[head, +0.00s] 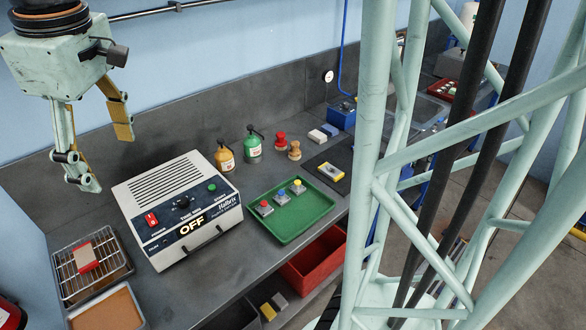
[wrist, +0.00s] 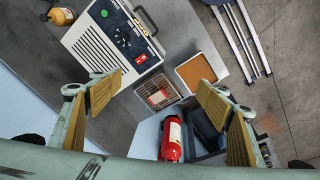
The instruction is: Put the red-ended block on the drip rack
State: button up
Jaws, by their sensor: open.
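On the green tray (head: 290,229) in the head view stand three small grey blocks, one with a red end (head: 264,208), one with a blue end and one with a yellow end. The drip rack (head: 65,273) is a wire grid over a pan at the bench's left end; it also shows in the wrist view (wrist: 171,88). A flat red and pale piece (head: 86,257) lies on it. My gripper (head: 111,163) is open and empty, high above the bench at the left. In the wrist view its jaws (wrist: 162,85) spread wide. The tray is out of the wrist view.
Behind the tray are a yellow bottle (head: 225,156), a green bottle (head: 254,144) and two knobbed stamps. A tan-topped tray (head: 107,310) lies before the rack. A fire extinguisher (wrist: 171,140) stands beyond the bench end.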

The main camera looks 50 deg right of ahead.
jog(key=s+d+r+m+t, duration=0.1)
jog(key=s+d+m, duration=0.2)
jog(key=s, duration=1)
jog(key=s+d+r+m, duration=0.1)
jog(key=s+d+m, duration=0.3)
jog(key=s, duration=1)
jog(key=shift+s+r+t, duration=0.15)
jog(key=shift+r+t, duration=0.15)
jog(key=shift+t, duration=0.1)
jog(key=shift+a, duration=0.1)
notch_tip(320, 180, down, 11)
jog(key=b, duration=1.1)
